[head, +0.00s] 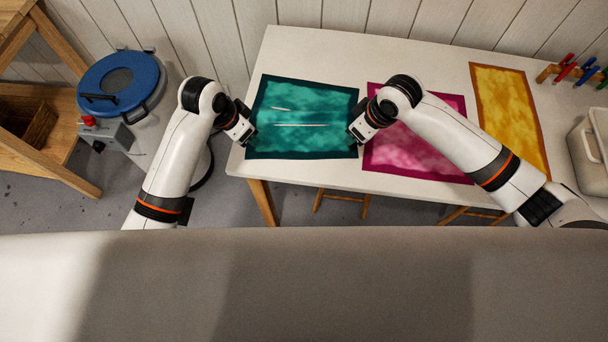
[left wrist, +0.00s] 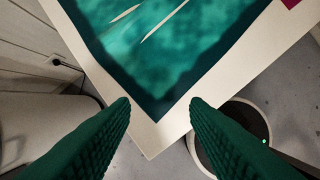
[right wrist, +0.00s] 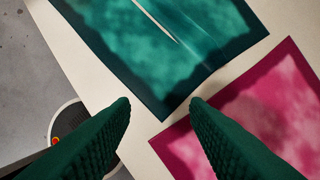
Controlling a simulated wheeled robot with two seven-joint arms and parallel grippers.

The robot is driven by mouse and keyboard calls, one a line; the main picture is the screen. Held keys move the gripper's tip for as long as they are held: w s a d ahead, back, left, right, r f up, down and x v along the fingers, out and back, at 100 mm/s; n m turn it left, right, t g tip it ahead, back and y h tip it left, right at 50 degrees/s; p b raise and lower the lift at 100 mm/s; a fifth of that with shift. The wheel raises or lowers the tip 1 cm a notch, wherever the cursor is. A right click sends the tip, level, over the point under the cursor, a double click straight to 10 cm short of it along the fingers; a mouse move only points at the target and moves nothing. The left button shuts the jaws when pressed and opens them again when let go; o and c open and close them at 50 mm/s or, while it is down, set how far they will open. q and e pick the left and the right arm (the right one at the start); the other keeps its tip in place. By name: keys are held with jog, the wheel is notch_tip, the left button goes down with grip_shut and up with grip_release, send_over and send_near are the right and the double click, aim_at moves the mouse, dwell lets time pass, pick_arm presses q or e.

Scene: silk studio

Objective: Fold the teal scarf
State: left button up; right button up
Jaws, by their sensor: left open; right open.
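The teal scarf (head: 302,112) lies flat and spread out on the white table, with a darker teal border and pale streaks across its middle. My left gripper (head: 248,143) is at its near left corner. In the left wrist view the scarf (left wrist: 150,60) has that corner pointing between the open, empty fingers (left wrist: 160,104). My right gripper (head: 354,142) is at its near right corner. In the right wrist view the scarf (right wrist: 165,55) has a corner just ahead of the open, empty fingers (right wrist: 160,104). I cannot tell whether either gripper touches the cloth.
A magenta scarf (head: 415,157) lies close to the right of the teal one, partly under my right arm. A yellow scarf (head: 510,105) lies farther right. Coloured clips (head: 566,68) and a pale bin (head: 590,150) are at the right. A blue-lidded drum (head: 120,82) stands left of the table (head: 330,45).

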pick_arm(q)
send_over(254, 151)
jog(key=f, duration=0.4)
jog(key=shift+s+a, duration=0.2)
jog(key=shift+a, duration=0.1)
pick_arm(e)
send_over(349, 150)
jog(key=f, duration=0.4)
jog(key=shift+s+d, duration=0.2)
pick_arm(q)
jog(key=f, duration=0.3)
jog(key=shift+s+d, duration=0.1)
jog(key=shift+s, duration=0.1)
pick_arm(e)
jog(key=f, duration=0.3)
jog(key=shift+s+d, duration=0.1)
jog(key=shift+s, duration=0.1)
pick_arm(q)
jog(key=shift+w+f, duration=0.1)
jog(key=shift+f, duration=0.4)
pick_arm(e)
jog(key=shift+w+f, duration=0.1)
jog(key=shift+f, duration=0.35)
jog(key=shift+f, duration=0.1)
pick_arm(q)
jog(key=shift+c, duration=0.3)
pick_arm(e)
jog(key=shift+c, duration=0.3)
